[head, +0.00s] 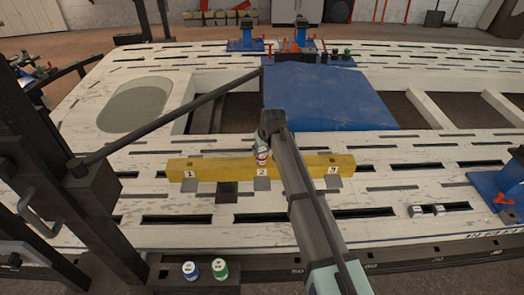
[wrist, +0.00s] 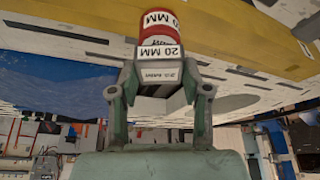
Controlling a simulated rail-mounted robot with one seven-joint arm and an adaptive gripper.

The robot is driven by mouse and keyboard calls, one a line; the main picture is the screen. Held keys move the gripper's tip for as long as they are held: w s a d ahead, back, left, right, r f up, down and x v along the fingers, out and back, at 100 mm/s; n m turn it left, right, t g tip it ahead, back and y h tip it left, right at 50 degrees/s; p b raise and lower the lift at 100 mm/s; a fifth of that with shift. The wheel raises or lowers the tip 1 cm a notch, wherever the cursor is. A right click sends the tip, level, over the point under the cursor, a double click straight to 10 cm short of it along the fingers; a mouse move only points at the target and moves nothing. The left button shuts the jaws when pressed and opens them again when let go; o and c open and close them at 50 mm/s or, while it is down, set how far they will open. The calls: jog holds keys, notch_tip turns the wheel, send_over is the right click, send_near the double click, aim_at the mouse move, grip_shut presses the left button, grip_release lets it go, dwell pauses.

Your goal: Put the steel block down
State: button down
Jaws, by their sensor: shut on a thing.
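My gripper (wrist: 160,92) is shut on a grey block with a small white label, which I take for the steel block (wrist: 160,75). In the head view, my gripper (head: 268,127) hangs over the middle of the yellow beam (head: 215,167), near the tag 2. A red cylinder marked 20 MM (wrist: 160,40) shows just past the fingertips in the wrist view. It also shows below my gripper in the head view (head: 262,154). I cannot tell whether the block touches the cylinder. The fingers and wrist hide much of the block.
The beam lies on the white slotted bench (head: 400,150), with tags 1 and 3 towards its ends. A blue plate (head: 325,97) lies behind. Blue (head: 190,271) and green (head: 220,269) cylinders stand at the front edge. Two small metal pieces (head: 426,210) sit at right.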

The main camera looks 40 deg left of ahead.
jog(key=shift+f, duration=0.55)
jog(key=c, duration=0.5)
grip_release()
jog(key=shift+f, duration=0.15)
jog(key=shift+c, duration=0.2)
